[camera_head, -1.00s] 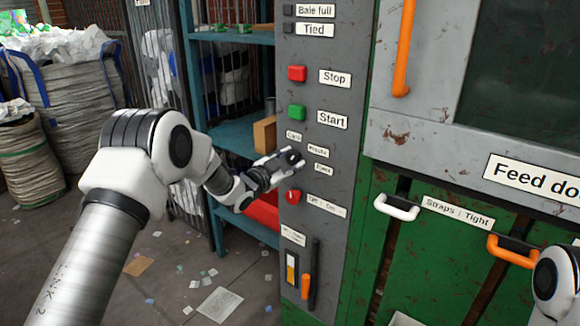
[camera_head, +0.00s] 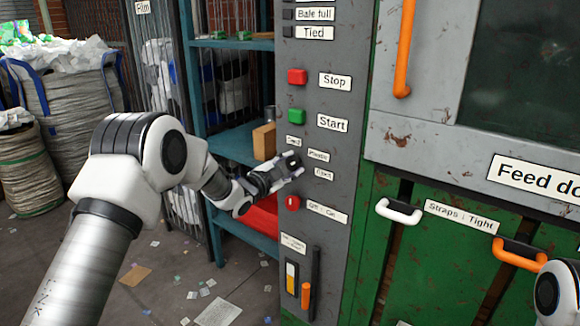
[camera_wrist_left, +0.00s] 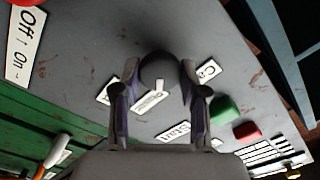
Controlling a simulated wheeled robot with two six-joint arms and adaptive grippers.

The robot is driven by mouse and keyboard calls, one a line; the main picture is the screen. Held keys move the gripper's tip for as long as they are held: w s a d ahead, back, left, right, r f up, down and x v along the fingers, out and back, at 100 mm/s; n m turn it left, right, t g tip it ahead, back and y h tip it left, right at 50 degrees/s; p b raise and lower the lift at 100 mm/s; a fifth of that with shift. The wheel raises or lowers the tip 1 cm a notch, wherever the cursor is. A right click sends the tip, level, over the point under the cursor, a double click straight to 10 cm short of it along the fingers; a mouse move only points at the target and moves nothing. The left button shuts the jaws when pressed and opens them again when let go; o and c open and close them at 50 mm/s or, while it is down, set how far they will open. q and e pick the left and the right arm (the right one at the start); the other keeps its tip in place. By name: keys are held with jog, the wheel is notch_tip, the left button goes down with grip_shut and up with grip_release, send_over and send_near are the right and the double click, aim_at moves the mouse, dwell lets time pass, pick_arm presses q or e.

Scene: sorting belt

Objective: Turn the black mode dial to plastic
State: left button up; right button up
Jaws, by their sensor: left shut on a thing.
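The black mode dial (camera_head: 294,160) is on the grey control panel, mostly covered by my left gripper (camera_head: 288,166) in the head view. In the left wrist view the round dial (camera_wrist_left: 158,70) sits between the two fingers of my left gripper (camera_wrist_left: 160,82), which is shut on it. A small white mark shows on the dial's edge, on the side of the Plastic label (camera_wrist_left: 150,102). The Plastic label (camera_head: 318,155) is right of the dial in the head view, between the Card label (camera_head: 293,141) and a third small label (camera_head: 323,174). My right gripper is out of view.
The red Stop button (camera_head: 297,76) and green Start button (camera_head: 296,116) are above the dial. A red switch (camera_head: 293,202) and an orange-handled lever (camera_head: 306,294) are below. A teal shelf (camera_head: 232,140) stands left of the panel.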

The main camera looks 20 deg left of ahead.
pick_arm(q)
jog(key=o, duration=1.1)
jog(key=shift+s, duration=0.1)
jog(key=v, duration=1.2)
jog(key=shift+r, duration=0.1)
